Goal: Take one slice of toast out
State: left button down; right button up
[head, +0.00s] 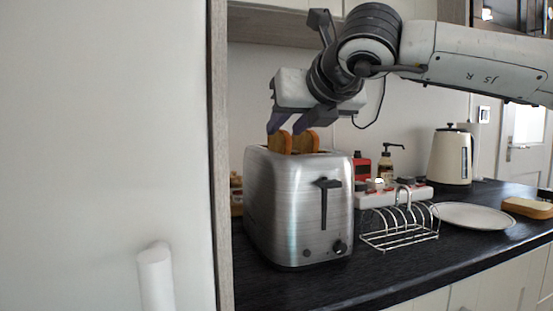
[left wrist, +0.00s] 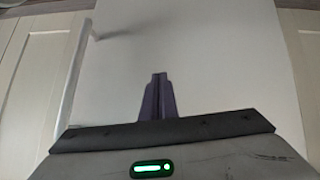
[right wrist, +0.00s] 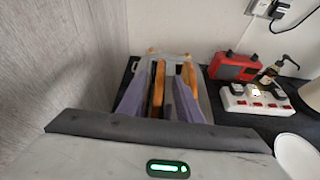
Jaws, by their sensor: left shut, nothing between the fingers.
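A brushed-steel toaster (head: 300,200) stands on the dark worktop in the head view, two toast slices (head: 306,143) sticking up from its slots. My right gripper (head: 292,123) is above it, pointing down, fingertips close to the slice tops. In the right wrist view its fingers (right wrist: 158,100) are apart, with one slice (right wrist: 158,82) showing between them. The other slice (right wrist: 189,78) shows to the right, partly hidden by the right finger. Whether the fingers touch bread I cannot tell. My left gripper (left wrist: 158,78) is shut and empty in the left wrist view, facing a plain pale panel.
A wire toast rack (head: 400,228) stands right of the toaster, before a white socket block (head: 375,197). A plate (head: 475,215), bread (head: 527,207) and a cream kettle (head: 450,155) are farther right. A tall panel (head: 220,150) borders the toaster's left side.

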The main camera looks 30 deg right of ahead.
aim_at(279, 132)
jog(key=x, duration=0.5)
jog(key=shift+w+d+r, duration=0.1)
jog(key=shift+w, duration=0.15)
grip_shut()
